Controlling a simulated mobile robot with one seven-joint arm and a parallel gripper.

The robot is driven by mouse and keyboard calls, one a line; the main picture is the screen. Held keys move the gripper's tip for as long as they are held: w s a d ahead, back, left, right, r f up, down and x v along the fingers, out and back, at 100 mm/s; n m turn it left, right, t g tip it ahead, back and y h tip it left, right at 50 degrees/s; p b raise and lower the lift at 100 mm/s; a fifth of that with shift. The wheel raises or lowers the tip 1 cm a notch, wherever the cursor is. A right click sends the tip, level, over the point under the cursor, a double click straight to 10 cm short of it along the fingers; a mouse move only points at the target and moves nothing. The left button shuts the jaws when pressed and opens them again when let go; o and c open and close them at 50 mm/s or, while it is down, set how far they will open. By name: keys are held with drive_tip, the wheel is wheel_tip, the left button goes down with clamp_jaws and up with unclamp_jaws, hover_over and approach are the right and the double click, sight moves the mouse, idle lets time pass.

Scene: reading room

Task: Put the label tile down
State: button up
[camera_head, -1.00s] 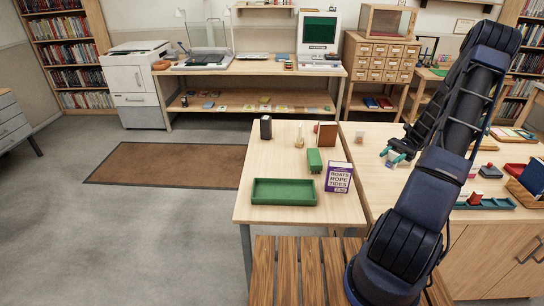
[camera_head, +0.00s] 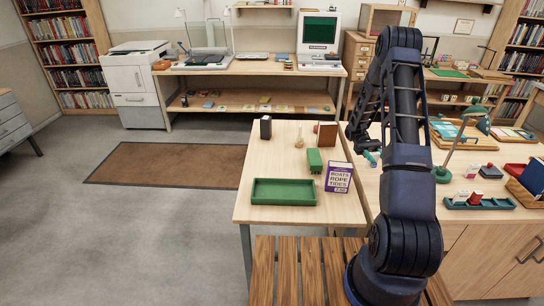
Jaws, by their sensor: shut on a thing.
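My gripper (camera_head: 369,157) is shut low over the right-hand table, just right of the seam between the two tables. Its teal fingertips show, but my dark arm covers much of it from this side. The label tile is in the jaws. I cannot make out its outline or face now, nor whether it touches the tabletop (camera_head: 352,173).
On the left table stand a green tray (camera_head: 284,202), a purple and white box (camera_head: 338,176), a green block (camera_head: 314,160), a dark block (camera_head: 266,127) and a brown box (camera_head: 327,134). A green lamp (camera_head: 458,147) and a teal tray (camera_head: 490,203) are right of my arm.

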drive_tip(key=w+a+r+n+t+h, duration=0.2)
drive_tip(key=w+a+n+t+h, duration=0.5)
drive_tip(key=w+a+n+t, duration=0.15)
drive_tip(key=w+a+r+n+t+h, duration=0.3)
drive_tip(key=w+a+n+t+h, duration=0.45)
drive_tip(key=t, duration=0.25)
drive_tip(key=w+a+r+n+t+y, duration=0.2)
drive_tip(key=a+n+t, duration=0.15)
drive_tip(key=a, duration=0.55)
drive_tip(key=w+a+r+n+t+y, duration=0.2)
drive_tip(key=a+t, duration=0.2)
drive_tip(key=a, duration=0.4)
drive_tip(key=w+a+r+n+t+y, duration=0.2)
drive_tip(key=a+r+n+t, duration=0.15)
drive_tip(key=a, duration=0.55)
drive_tip(key=shift+t+h, duration=0.25)
drive_tip(key=shift+t, duration=0.2)
wheel_tip(320, 180, down, 20)
drive_tip(key=shift+s+d+f, duration=0.1)
drive_tip(key=shift+d, duration=0.05)
drive_tip(key=o, duration=1)
